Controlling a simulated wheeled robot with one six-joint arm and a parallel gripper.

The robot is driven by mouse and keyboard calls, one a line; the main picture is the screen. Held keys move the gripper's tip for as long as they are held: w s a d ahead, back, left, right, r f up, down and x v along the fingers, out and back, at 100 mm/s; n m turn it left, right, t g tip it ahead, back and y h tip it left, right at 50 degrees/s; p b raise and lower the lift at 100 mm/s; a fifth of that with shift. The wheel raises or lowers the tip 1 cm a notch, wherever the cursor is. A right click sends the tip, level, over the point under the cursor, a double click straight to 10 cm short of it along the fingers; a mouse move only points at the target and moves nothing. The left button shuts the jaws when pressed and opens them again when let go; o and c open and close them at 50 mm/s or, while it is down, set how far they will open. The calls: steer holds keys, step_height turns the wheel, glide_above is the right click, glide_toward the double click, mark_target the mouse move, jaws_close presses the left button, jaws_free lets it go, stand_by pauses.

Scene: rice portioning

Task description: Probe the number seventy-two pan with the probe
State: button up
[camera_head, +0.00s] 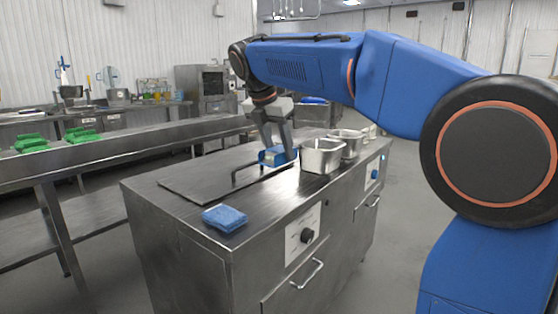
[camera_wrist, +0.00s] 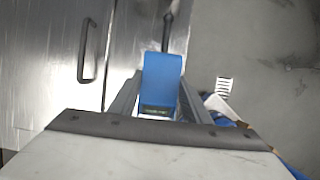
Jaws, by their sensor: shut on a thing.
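My gripper (camera_head: 274,138) points down above the steel counter and is shut on the blue probe (camera_head: 278,156). In the wrist view the probe (camera_wrist: 162,80) sits between the two fingers of my gripper (camera_wrist: 160,95), with a small dark display and a dark stem pointing away. A square steel pan (camera_head: 321,160) stands just right of the probe in the head view. A second steel pan (camera_head: 350,148) stands behind it, and more metal rims show farther back. No pan number is legible, so I cannot tell which is seventy-two.
A flat steel lid (camera_head: 195,184) with a dark handle (camera_wrist: 87,50) lies on the counter (camera_head: 165,222). A blue folded cloth or sponge (camera_head: 225,218) lies at its near corner. Green items (camera_head: 31,143) sit on a long steel table at left. Floor is clear right of the counter.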

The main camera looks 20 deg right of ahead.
mark_target(280, 149)
steer(key=shift+r, duration=2.25)
steer(key=shift+d, duration=0.1)
